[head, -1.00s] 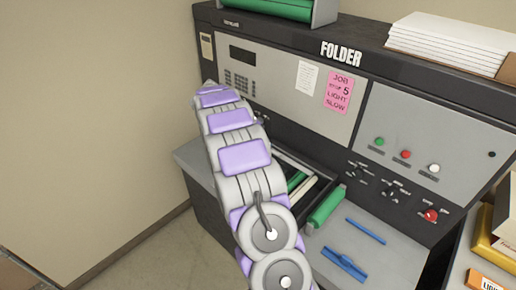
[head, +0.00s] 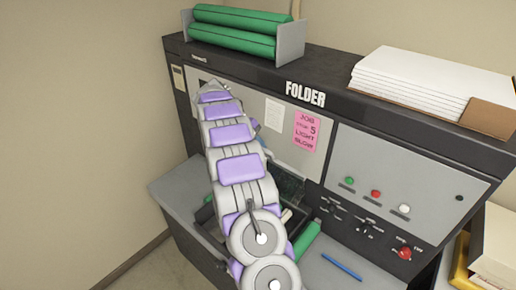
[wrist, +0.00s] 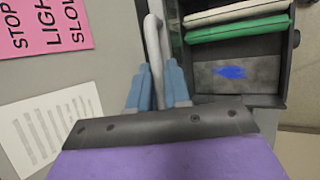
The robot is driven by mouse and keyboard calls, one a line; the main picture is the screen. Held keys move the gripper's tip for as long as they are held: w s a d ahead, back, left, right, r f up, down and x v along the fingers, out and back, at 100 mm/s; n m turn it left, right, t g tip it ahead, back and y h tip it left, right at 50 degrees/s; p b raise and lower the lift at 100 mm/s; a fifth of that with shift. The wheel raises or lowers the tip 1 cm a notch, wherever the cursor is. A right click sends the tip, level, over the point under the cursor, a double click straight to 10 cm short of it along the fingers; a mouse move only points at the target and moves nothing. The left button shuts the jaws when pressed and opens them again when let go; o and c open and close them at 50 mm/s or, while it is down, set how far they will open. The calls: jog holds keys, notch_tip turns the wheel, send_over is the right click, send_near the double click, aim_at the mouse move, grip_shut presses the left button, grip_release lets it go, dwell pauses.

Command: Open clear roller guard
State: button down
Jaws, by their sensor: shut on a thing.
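My gripper (wrist: 157,88) is shut on a pale grey bar handle (wrist: 154,42) in the wrist view, with a blue finger on each side. The handle runs up between the fingers. The clear guard itself is hard to make out. In the head view a dark, partly see-through patch (head: 289,183) shows right of my arm, above the roller opening; I cannot tell for sure that it is the guard. Green and white rollers (wrist: 235,30) lie in the dark bay at the right of the wrist view.
The folder's control panel (head: 400,190) has coloured buttons and knobs to the right. Green rollers (head: 235,38) and a paper stack (head: 430,80) stand on top. A blue strip (head: 341,267) lies on the grey shelf. A wall is at left.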

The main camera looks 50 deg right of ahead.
jog(key=shift+d+f, duration=0.1)
jog(key=shift+d, duration=0.05)
jog(key=c, duration=1.2)
grip_release()
jog(key=shift+o, duration=0.2)
jog(key=v, duration=0.2)
jog(key=b+v, duration=0.1)
jog(key=v, duration=0.1)
jog(key=shift+w+d, duration=0.35)
jog(key=p+v, duration=0.2)
jog(key=v, duration=0.6)
jog(key=shift+s+a, duration=0.2)
jog(key=shift+s, duration=0.05)
